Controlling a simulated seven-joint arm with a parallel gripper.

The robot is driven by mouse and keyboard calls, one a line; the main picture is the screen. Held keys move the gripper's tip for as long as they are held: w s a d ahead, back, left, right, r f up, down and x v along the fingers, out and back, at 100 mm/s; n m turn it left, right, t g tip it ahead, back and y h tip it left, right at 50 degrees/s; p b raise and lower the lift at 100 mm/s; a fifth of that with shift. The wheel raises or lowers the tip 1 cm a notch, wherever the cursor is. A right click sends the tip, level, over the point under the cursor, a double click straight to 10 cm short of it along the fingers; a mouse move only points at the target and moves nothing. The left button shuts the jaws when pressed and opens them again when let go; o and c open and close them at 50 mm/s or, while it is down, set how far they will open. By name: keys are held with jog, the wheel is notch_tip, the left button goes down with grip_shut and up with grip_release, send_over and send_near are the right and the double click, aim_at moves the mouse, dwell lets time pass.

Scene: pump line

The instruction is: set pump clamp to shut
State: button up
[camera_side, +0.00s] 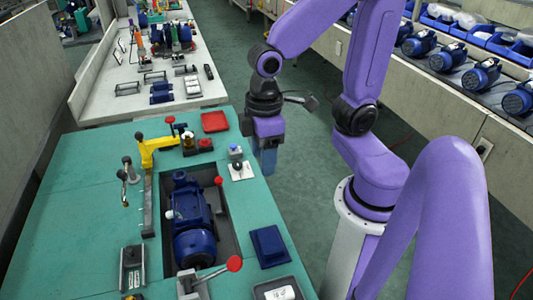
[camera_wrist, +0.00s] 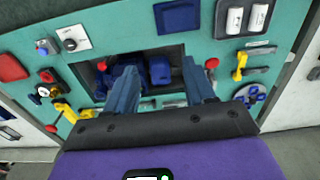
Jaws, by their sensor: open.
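The blue pump (camera_side: 193,225) lies in a dark recess in the green bench; it also shows in the wrist view (camera_wrist: 159,72). A lever with a red knob (camera_side: 234,264) stands at the recess's near end, tilted up to the right from a grey base; its red knob in the wrist view (camera_wrist: 212,63) is just right of my right finger. Another red knob (camera_side: 219,180) is at the recess's far right. I cannot tell for sure which is the pump clamp. My gripper (camera_side: 268,165) is open and empty, above the bench's right edge, apart from both knobs.
A yellow clamp arm (camera_side: 155,147) stands at the recess's far left. A blue tray (camera_side: 268,246) lies to its right, a red tray (camera_side: 215,122) at the far edge. The bench's left side is mostly clear.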

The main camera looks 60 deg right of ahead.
jog(key=shift+s, duration=0.4)
